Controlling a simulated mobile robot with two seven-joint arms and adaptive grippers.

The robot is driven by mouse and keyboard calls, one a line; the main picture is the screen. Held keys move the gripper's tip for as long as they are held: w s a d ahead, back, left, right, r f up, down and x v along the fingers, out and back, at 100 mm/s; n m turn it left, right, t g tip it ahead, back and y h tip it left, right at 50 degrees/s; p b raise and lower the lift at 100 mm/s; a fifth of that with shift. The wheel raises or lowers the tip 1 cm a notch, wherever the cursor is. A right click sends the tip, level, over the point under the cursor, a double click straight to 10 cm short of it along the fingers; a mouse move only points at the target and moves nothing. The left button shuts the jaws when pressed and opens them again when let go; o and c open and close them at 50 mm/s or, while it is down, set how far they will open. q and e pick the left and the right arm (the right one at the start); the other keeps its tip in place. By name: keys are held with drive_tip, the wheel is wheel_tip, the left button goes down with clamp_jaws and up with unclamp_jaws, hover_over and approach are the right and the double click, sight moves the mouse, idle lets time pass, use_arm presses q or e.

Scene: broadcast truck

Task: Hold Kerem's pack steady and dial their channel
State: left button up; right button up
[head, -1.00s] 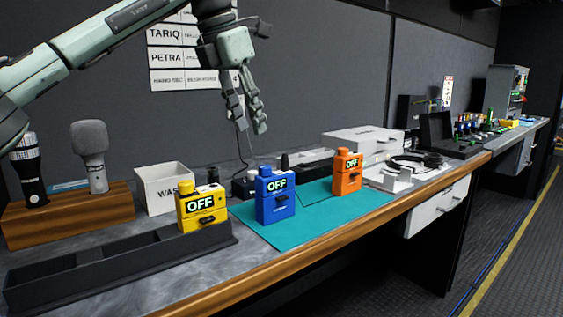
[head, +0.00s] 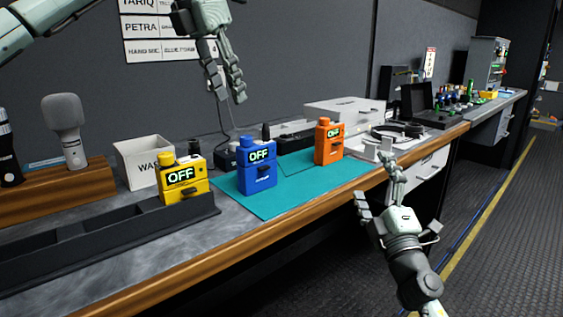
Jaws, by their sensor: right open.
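Three packs stand upright, each with a display reading OFF: a yellow pack (head: 184,190) by the black tray, a blue pack (head: 257,180) and an orange pack (head: 328,150) on the teal mat (head: 268,206). I cannot tell which pack is Kerem's. The wall chart (head: 160,27) shows Tariq, Petra and a hand mic line; its top is cut off. My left gripper (head: 225,88) hangs open and empty above and behind the blue pack. My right gripper (head: 378,188) is open and empty in front of the bench's wooden edge, right of the orange pack.
A black compartment tray (head: 100,245) lies at the front left. A white waste bin (head: 142,165) and a wooden stand (head: 65,195) with microphones are behind it. A headset (head: 392,132) and white case (head: 345,110) lie at the right. The mat's front strip is clear.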

drive_tip(key=s+a+r+n+g+y, duration=0.2)
drive_tip(key=a+r+n+g+y, duration=0.35)
drive_tip(key=a+n+y, duration=0.4)
drive_tip(key=s+a+r+n+g+y, duration=0.2)
drive_tip(key=a+r+n+g+y, duration=0.3)
drive_tip(key=a+n, duration=0.7)
drive_tip(key=n+g+h, duration=0.2)
drive_tip(key=n+h, duration=0.3)
drive_tip(key=h, duration=0.2)
approach(262, 164)
drive_tip(key=a, duration=0.1)
drive_tip(key=w+a+f, duration=0.1)
drive_tip(key=a, duration=0.1)
drive_tip(key=shift+w+f+t, duration=0.1)
drive_tip(key=shift+w+t, duration=0.15)
drive_tip(key=shift+w, duration=0.1)
drive_tip(key=shift+w+d+f+h, duration=0.1)
drive_tip(key=shift+w+d+h, duration=0.15)
drive_tip(key=shift+h, duration=0.1)
drive_tip(key=shift+w+a+f, duration=0.15)
drive_tip(key=shift+w, duration=0.1)
drive_tip(key=x, duration=0.7)
